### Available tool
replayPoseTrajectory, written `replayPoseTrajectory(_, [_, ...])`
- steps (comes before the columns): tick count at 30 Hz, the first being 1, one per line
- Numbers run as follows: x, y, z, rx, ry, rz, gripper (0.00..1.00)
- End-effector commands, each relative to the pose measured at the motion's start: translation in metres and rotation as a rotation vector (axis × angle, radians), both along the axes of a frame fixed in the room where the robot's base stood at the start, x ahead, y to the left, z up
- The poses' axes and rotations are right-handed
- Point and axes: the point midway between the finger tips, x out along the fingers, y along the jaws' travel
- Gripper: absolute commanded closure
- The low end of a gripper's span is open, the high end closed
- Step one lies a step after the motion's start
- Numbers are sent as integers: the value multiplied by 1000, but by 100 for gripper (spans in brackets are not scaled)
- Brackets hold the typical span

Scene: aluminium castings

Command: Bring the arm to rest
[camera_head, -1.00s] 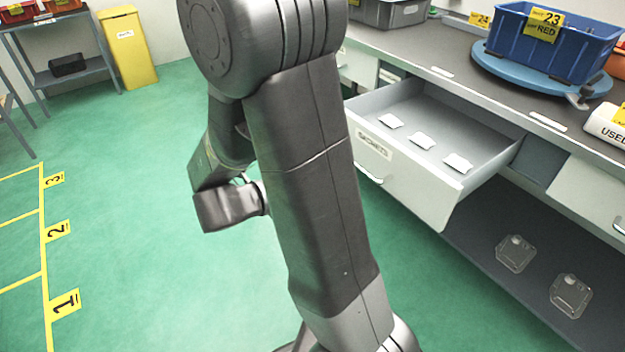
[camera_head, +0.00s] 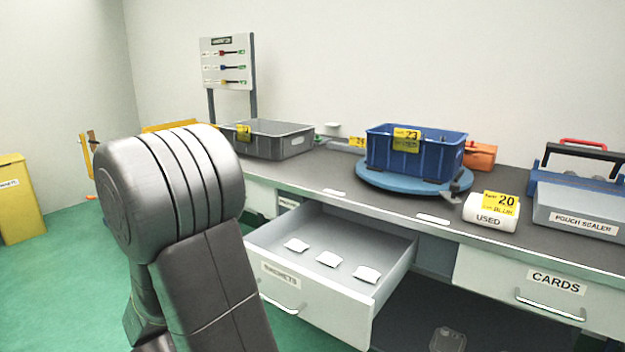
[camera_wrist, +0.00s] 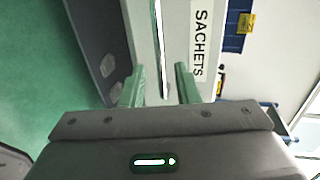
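My arm fills the lower left of the head view, with its bend raised in front of the bench. My gripper is hidden in the head view. In the wrist view my gripper (camera_wrist: 159,90) is open, its two fingers apart with nothing seen held between them. Beyond the fingers is the front of the SACHETS drawer (camera_wrist: 200,75), with its handle (camera_wrist: 158,40) appearing between the finger lines. I cannot tell the exact gap to it. In the head view this drawer (camera_head: 325,318) is pulled out, with three white sachets inside.
On the bench are a grey bin (camera_head: 282,147), a blue bin (camera_head: 378,160) on a blue turntable (camera_head: 365,182), a USED roll (camera_head: 490,212) and a pouch sealer (camera_head: 580,215). The CARDS drawer (camera_head: 490,277) is shut.

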Motion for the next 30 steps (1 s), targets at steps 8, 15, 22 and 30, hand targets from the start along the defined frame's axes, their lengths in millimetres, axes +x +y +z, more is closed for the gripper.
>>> replayPoseTrajectory(8, [31, -23, -9, 0, 1, -3, 71])
replayPoseTrajectory(15, [45, -33, -12, 1, 1, 0, 71])
replayPoseTrajectory(22, [47, -34, -12, 0, 0, 1, 71])
replayPoseTrajectory(30, [47, -33, -9, 1, -2, 5, 71])
